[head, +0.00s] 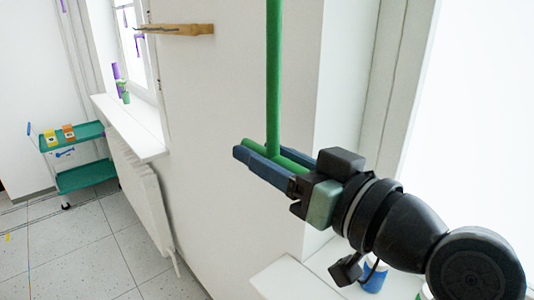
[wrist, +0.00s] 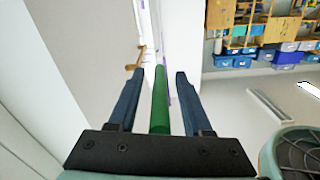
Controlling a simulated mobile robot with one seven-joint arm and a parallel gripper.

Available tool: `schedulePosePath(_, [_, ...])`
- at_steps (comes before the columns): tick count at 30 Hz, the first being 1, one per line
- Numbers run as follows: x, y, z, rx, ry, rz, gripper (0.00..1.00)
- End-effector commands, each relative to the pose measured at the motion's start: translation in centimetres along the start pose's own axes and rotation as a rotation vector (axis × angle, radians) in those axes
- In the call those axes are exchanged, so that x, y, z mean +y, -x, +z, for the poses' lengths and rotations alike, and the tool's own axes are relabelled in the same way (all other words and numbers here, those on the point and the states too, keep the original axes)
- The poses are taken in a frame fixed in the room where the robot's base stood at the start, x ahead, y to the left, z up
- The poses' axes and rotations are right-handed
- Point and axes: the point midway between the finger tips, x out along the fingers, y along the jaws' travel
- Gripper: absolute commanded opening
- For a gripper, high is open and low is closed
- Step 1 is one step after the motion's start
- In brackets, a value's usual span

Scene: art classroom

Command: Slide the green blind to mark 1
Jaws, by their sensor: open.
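A green vertical rod (head: 273,75), which looks like part of the green blind, comes down from the top of the head view. At its lower end is a short green crossbar (head: 291,161). My gripper (head: 254,150) is open, with one blue finger on each side of the crossbar. In the wrist view, the green bar (wrist: 160,100) runs lengthwise between the two fingers of my gripper (wrist: 159,72), with a visible gap to each. The blind's upper part is out of frame. I cannot make out mark 1.
A white window sill (head: 292,277) below my arm holds a blue-labelled container (head: 373,275). A wooden peg rail (head: 178,29) sticks out from the wall. Farther left are another sill (head: 130,122), a radiator (head: 140,190) and a green cart (head: 87,176). Floor between is clear.

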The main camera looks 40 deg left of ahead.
Motion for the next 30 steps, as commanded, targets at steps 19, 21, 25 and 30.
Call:
schedulePosePath(19, [0.1, 11.4, 0.1, 0.000, 0.001, 0.004, 0.50])
schedulePosePath(21, [0.1, 12.2, 0.1, 0.001, -0.001, 0.004, 0.50])
schedulePosePath(25, [0.0, 12.8, 0.1, 0.000, -0.001, 0.001, 0.50])
schedulePosePath(30, [0.0, 12.9, 0.0, 0.000, -0.001, 0.001, 0.50])
